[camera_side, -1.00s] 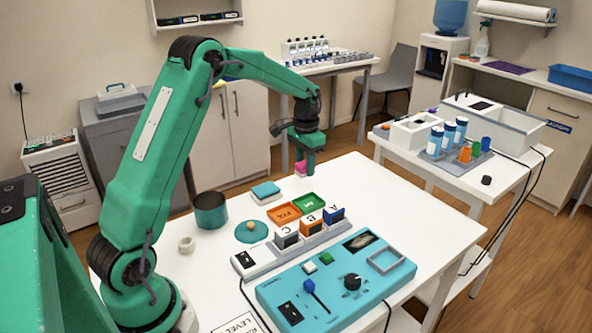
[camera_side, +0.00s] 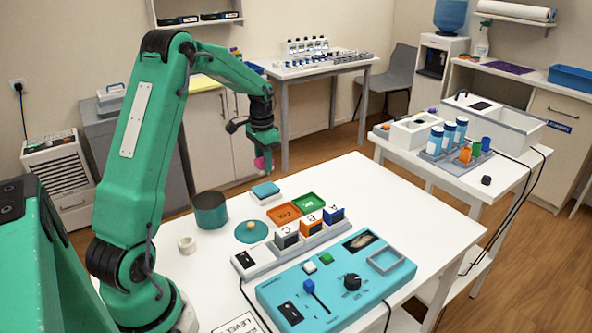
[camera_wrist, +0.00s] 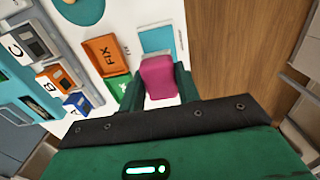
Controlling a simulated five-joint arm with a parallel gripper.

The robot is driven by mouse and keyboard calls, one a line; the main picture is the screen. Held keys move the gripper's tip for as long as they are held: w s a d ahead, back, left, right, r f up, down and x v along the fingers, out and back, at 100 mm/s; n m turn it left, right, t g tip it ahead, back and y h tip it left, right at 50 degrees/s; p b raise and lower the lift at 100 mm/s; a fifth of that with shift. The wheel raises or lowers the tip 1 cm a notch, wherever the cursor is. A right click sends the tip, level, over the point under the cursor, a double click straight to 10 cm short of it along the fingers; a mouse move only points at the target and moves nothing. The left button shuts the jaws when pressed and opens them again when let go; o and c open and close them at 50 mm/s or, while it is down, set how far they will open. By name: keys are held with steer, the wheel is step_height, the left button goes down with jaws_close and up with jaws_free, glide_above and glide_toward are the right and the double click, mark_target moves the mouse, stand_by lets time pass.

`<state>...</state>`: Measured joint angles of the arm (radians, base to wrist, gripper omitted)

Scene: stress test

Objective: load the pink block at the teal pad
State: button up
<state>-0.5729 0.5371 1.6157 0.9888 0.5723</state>
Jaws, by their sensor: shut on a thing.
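My gripper (camera_side: 263,156) is shut on the pink block (camera_side: 260,164) and holds it in the air near the table's back edge. In the wrist view the pink block (camera_wrist: 159,78) sits between the two green fingers of my gripper (camera_wrist: 159,88). A teal square pad (camera_side: 266,189) on a white base lies on the table, below the block in the side view. The teal pad (camera_wrist: 157,38) also shows just beyond the block in the wrist view, partly hidden by it. A round teal disc (camera_side: 245,236) with a small tan knob lies nearer the front.
Orange FIX (camera_side: 283,213) and green (camera_side: 309,203) trays lie right of the pad. A dark teal cup (camera_side: 210,212) and a white ring (camera_side: 187,244) stand left. A rack with lettered blocks (camera_side: 310,227) and a blue control panel (camera_side: 335,275) fill the front.

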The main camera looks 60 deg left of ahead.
mark_target(266, 188)
steer(key=shift+f, duration=2.9)
steer(key=shift+f, duration=0.85)
steer(key=shift+r, duration=0.1)
stand_by(0.6)
steer(key=shift+r, duration=3.45)
steer(key=d+r, duration=0.4)
steer(key=d, duration=0.9)
steer(key=s+d+r, duration=0.1)
steer(key=d+r, duration=0.4)
steer(key=d, duration=0.9)
steer(key=shift+s+r, duration=0.2)
steer(key=shift+s, duration=0.1)
